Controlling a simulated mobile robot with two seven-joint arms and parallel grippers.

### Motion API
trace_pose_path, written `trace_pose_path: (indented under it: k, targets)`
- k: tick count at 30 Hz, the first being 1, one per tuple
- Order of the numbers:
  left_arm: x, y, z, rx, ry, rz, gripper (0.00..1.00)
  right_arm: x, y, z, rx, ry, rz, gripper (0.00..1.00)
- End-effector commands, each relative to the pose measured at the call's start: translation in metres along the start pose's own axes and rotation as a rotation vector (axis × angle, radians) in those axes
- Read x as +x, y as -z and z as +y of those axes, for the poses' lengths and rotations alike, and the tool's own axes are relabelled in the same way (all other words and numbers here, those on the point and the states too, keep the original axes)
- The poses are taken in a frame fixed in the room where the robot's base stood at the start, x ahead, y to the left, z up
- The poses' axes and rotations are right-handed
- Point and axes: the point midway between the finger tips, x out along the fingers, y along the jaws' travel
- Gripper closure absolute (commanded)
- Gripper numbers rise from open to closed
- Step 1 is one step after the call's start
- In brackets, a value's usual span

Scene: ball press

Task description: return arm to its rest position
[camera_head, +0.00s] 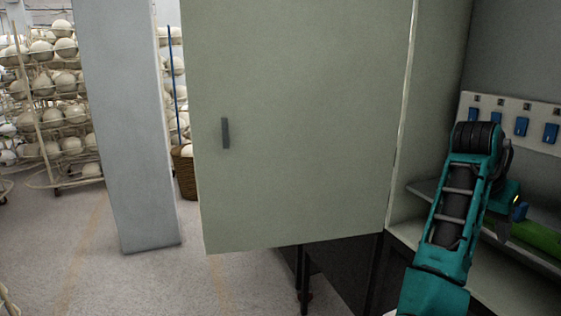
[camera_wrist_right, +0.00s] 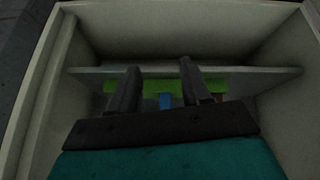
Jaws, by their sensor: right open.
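My right arm (camera_head: 455,215), teal and black, comes up from the lower right in the head view and reaches into an open pale grey-green cabinet. In the right wrist view my right gripper (camera_wrist_right: 160,68) shows two dark fingers spread apart, with nothing held between them. The fingers point into the cabinet, towards a shelf (camera_wrist_right: 240,72). A green object (camera_wrist_right: 145,85) and a small blue object (camera_wrist_right: 166,101) show around and between the fingers. In the head view the arm hides most of the gripper. My left gripper is not in view.
The cabinet door (camera_head: 300,120) stands open to the left of my right arm. A white panel with several blue pieces (camera_head: 521,127) is on the cabinet's back. A grey post (camera_head: 125,130), ball racks (camera_head: 60,110) and a wicker basket (camera_head: 185,172) stand farther left.

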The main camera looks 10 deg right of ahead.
Motion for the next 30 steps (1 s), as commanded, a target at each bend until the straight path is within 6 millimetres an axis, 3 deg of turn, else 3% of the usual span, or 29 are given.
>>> trace_pose_path:
  k: [1,6,11,15,22,30]
  targets:
    - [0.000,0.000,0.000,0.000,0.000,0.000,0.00,0.018,-0.012,0.005,-0.043,-0.010,0.025,0.52]
    - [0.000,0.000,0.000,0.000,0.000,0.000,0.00,0.057,-0.049,0.014,-0.206,0.012,0.105,0.52]
    - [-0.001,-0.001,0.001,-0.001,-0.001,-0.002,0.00,0.084,-0.096,0.021,-0.394,0.059,0.155,0.52]
    - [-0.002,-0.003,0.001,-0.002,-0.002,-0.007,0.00,0.101,-0.148,0.030,-0.576,0.127,0.167,0.52]
    - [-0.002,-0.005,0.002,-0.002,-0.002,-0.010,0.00,0.108,-0.250,0.054,-0.875,0.290,0.111,0.52]
    - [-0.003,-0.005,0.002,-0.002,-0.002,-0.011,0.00,0.089,-0.352,0.094,-1.107,0.493,-0.028,0.52]
